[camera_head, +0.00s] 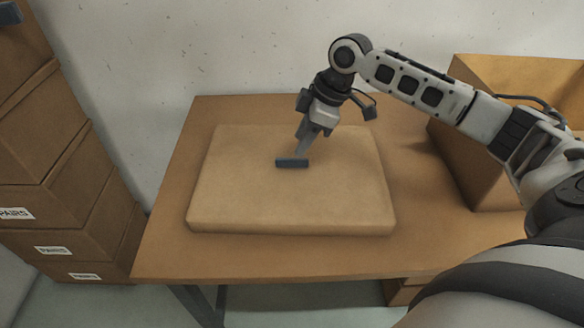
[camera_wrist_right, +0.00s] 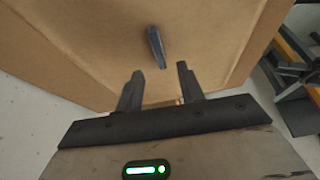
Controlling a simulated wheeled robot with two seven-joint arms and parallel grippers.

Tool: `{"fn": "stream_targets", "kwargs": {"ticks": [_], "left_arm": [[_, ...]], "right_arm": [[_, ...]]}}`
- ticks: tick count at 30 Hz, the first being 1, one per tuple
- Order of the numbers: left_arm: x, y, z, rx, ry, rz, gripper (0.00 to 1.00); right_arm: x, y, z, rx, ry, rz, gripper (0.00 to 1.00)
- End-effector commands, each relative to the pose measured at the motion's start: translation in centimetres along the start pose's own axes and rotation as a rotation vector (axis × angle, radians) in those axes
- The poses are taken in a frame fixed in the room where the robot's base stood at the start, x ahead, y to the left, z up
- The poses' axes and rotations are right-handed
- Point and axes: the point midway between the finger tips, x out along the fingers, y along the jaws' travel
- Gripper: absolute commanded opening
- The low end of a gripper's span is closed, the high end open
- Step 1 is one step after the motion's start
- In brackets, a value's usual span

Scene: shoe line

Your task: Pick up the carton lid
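The carton lid (camera_head: 240,195) is a wide, flat brown piece lying on the table. A small dark bar-shaped handle (camera_head: 292,163) is on its top; it also shows in the right wrist view (camera_wrist_right: 156,47). My right gripper (camera_head: 302,149) points down just over the lid, close to the handle. In the right wrist view my right gripper (camera_wrist_right: 160,80) has its two fingers apart with nothing between them, and the handle is beyond the fingertips. My left gripper is not in view.
The brown table (camera_head: 280,262) has free room around the lid. An open brown carton (camera_head: 478,185) stands at its right, partly behind my right arm. Stacked brown boxes (camera_head: 75,195) stand left of the table. A pale wall (camera_head: 230,45) is behind.

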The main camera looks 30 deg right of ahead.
Motion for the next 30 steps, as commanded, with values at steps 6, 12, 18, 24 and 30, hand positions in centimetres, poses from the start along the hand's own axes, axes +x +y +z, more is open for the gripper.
{"fn": "stream_targets", "kwargs": {"ticks": [6, 12, 18, 24, 30], "left_arm": [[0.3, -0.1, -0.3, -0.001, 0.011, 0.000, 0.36], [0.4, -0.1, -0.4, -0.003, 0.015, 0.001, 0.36], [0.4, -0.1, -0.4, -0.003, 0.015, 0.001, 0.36], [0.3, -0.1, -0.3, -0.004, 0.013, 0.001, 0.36], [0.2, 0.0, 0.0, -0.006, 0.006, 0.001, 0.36]], "right_arm": [[2.9, 0.0, 0.5, 0.001, -0.001, -0.004, 0.38], [4.9, 0.0, 0.5, -0.001, 0.000, -0.001, 0.38], [4.9, 0.0, 0.5, -0.001, -0.001, 0.000, 0.33], [4.9, 0.0, 0.5, -0.001, -0.001, -0.001, 0.00], [4.8, 0.0, 0.5, -0.001, 0.001, 0.000, 0.00]]}}
